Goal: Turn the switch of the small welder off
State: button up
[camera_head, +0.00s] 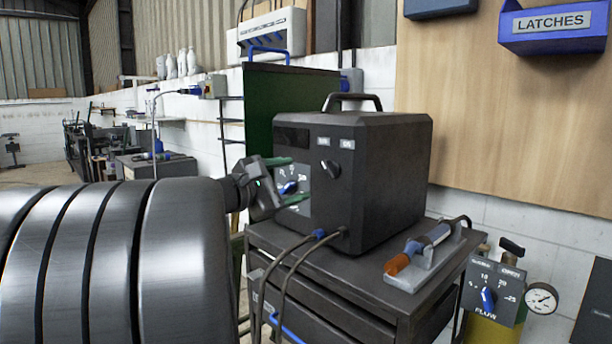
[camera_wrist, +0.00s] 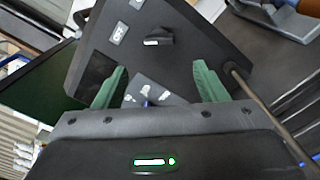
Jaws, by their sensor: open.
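The small welder (camera_head: 385,175) is a dark box with a top handle, standing on a dark cabinet. Its front carries a black rotary switch (camera_head: 330,169) with a light pointer line and two small labels above it, too small to read. A blue knob (camera_head: 289,187) on a dial plate sits left of and below it. My gripper (camera_head: 301,179) is open, its green fingers in front of the dial plate. In the wrist view, my gripper (camera_wrist: 161,74) has the partly hidden blue knob (camera_wrist: 147,102) between its fingers; the black switch (camera_wrist: 158,37) lies beyond the fingertips. Contact cannot be told.
A torch (camera_head: 425,246) with an orange tip rests on a holder on the cabinet (camera_head: 340,280), right of the welder. Cables hang from the welder's lower front. A flow regulator (camera_head: 490,292) with a gauge stands at right. A green panel (camera_head: 275,100) stands behind the welder.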

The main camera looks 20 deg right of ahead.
aim_at(330, 170)
jog(key=shift+v, duration=1.95)
jog(key=shift+d, duration=0.1)
jog(key=x, duration=1.3)
jog(key=shift+d+b, duration=0.3)
jog(key=shift+d, duration=0.05)
jog(key=shift+w+a, duration=0.1)
